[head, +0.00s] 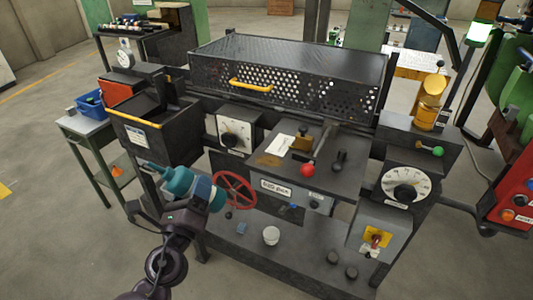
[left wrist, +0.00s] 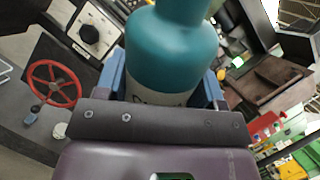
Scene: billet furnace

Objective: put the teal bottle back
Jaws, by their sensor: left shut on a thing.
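The teal bottle (head: 179,180) has a pale label and a narrow neck. In the head view it is tilted, almost lying over, with its neck toward the upper left. My left gripper (head: 207,192) is shut on it, holding it in the air in front of the furnace bench. In the left wrist view the bottle (left wrist: 172,50) stands between the blue fingers of my left gripper (left wrist: 165,88), its labelled lower part partly hidden by the gripper body. My right gripper is not in view.
A red handwheel (head: 235,190) is close right of the bottle. A dark open bin (head: 150,137) with a yellow edge is behind it. A side table (head: 84,128) with a blue crate (head: 91,104) stands left. A white cup (head: 271,236) is on the lower shelf. Floor at left is clear.

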